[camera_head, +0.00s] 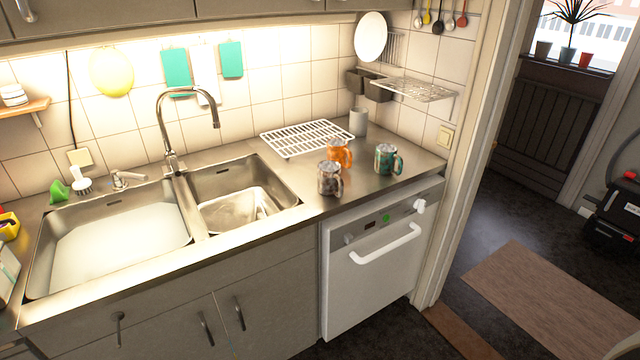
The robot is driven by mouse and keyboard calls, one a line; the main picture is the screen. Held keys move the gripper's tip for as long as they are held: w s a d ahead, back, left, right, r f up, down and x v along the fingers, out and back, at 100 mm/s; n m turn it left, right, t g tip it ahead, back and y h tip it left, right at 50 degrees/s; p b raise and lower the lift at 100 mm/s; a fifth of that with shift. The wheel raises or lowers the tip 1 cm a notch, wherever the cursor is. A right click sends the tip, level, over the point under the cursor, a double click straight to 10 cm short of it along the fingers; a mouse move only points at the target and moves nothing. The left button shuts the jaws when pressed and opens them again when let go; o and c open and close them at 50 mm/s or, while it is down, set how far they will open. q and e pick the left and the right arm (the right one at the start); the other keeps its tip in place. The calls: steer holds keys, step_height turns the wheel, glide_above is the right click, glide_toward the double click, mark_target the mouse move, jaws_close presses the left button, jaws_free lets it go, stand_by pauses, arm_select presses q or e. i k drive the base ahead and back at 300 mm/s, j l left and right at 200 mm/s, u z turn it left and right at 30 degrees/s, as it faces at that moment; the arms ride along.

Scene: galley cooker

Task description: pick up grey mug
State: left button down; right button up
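Several cup-like things stand upright at the right end of the steel counter. A mottled grey-brown mug (329,180) is nearest the front edge, just right of the sink, its handle on the right. An orange mug (339,153) stands close behind it. A green mug (386,159) stands to the right, its handle on the right. A plain light grey cylindrical cup (358,122) stands at the back by the wall; no handle shows on it. I cannot tell for sure which of the two greyish ones is the grey mug. Neither of my grippers is in view.
A double sink (110,240) with a tall faucet (163,120) fills the counter's left and middle. A white wire rack (305,137) lies behind the mugs. A wall shelf (415,89) hangs above the right end. A white dishwasher (375,275) is below; dark floor lies right.

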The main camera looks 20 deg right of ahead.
mark_target(329, 181)
steer(key=l+u, duration=0.15)
steer(key=u, duration=0.3)
steer(key=l+u, duration=0.2)
steer(key=u, duration=0.25)
steer(key=l+u, duration=0.25)
steer(key=l, duration=0.2)
steer(key=k+l+u, duration=0.15)
steer(key=l+u, duration=0.15)
steer(key=l, duration=0.15)
